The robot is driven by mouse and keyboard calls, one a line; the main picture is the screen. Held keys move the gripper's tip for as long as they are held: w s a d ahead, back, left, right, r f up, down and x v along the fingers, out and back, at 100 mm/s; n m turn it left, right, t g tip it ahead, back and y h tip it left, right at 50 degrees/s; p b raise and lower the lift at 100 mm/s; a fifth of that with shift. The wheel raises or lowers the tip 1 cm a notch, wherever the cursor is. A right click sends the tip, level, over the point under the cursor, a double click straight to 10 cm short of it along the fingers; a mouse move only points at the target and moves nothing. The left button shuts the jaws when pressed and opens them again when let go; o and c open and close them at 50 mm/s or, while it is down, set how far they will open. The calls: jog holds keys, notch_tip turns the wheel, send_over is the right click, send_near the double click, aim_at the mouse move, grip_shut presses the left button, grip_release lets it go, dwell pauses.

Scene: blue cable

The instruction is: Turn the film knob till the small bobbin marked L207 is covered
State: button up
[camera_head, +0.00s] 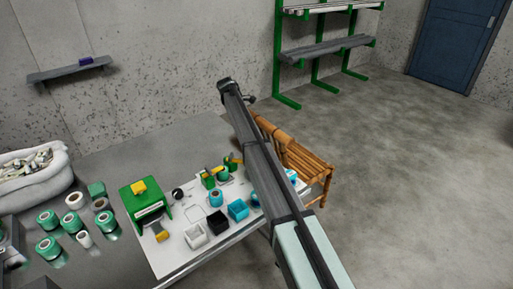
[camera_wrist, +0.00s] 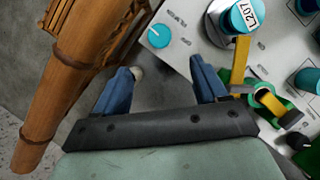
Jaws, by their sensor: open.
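A round teal knob with a white pointer mark (camera_wrist: 159,35) sits near the corner of a white panel (camera_wrist: 180,65) in the wrist view. Printed lettering runs beside it, too small to read surely. The small teal bobbin with the white L207 label (camera_wrist: 240,22) stands right of the knob, its label in plain sight, with a yellow strip just below it. My gripper (camera_wrist: 165,70) has its two blue fingers apart and empty, with the knob ahead of the gap and not between them. In the head view my arm hides part of the panel, and my fingers cannot be made out.
A bamboo chair (camera_wrist: 75,65) stands close left of my fingers. A green and yellow device (camera_wrist: 268,100) and more teal bobbins (camera_wrist: 308,80) lie to the right. In the head view, small bins (camera_head: 217,222), a green box (camera_head: 146,202) and larger spools (camera_head: 47,219) stand left of my arm.

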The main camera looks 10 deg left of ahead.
jog(key=x, duration=1.3)
